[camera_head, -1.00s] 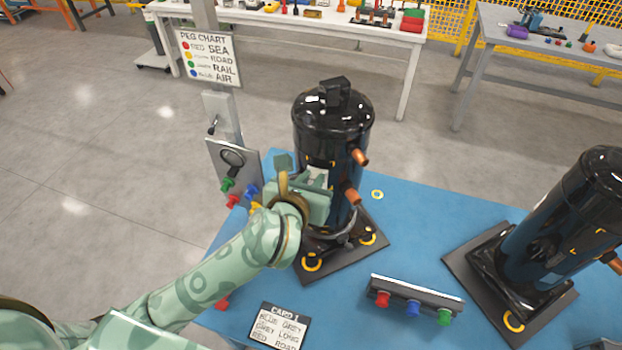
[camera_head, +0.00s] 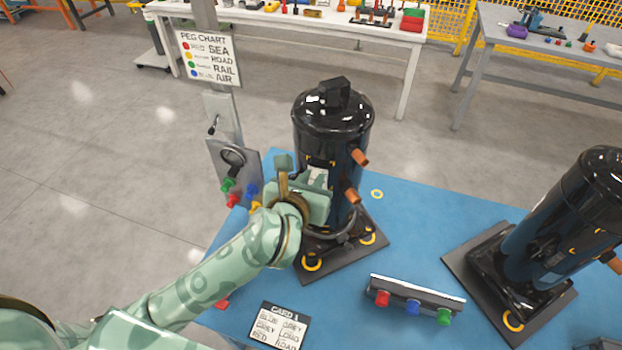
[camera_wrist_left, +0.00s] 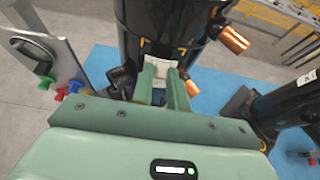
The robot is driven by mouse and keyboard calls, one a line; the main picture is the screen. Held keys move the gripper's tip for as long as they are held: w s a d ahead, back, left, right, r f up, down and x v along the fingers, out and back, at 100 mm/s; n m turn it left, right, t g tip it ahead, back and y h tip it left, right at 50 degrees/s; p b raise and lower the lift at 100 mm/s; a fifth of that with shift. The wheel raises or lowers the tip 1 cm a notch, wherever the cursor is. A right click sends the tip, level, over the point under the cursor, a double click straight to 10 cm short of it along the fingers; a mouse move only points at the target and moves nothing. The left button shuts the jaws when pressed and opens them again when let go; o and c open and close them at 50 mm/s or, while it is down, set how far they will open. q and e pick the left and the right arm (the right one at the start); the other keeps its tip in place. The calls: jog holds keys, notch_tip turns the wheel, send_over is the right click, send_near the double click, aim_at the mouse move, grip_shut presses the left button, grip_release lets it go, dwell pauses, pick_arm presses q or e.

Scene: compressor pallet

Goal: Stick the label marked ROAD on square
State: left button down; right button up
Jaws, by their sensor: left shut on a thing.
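A tall black compressor (camera_head: 333,130) stands on a dark base plate on the blue pallet top. Yellow corner marks (camera_wrist_left: 182,50) show on its side in the left wrist view, framing a spot on the body. My left gripper (camera_head: 318,182) is at the compressor's near side, its fingers pointing at the marked spot. In the left wrist view the fingers (camera_wrist_left: 163,85) are shut on a pale label (camera_wrist_left: 160,63), which lies at or very near the compressor between the marks. Its print cannot be read, and I cannot tell whether it touches. My right gripper is not in view.
A second black compressor (camera_head: 560,220) stands at the right. A rack with red, blue and green pegs (camera_head: 412,300) and a card (camera_head: 280,325) lie in front. A post with a peg chart (camera_head: 208,58) and coloured pegs stands at the left. Copper stubs (camera_head: 358,157) stick out rightward.

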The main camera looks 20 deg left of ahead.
pick_arm(q)
jog(key=shift+w, duration=0.75)
dwell(0.6)
jog(key=c, duration=1.3)
grip_release()
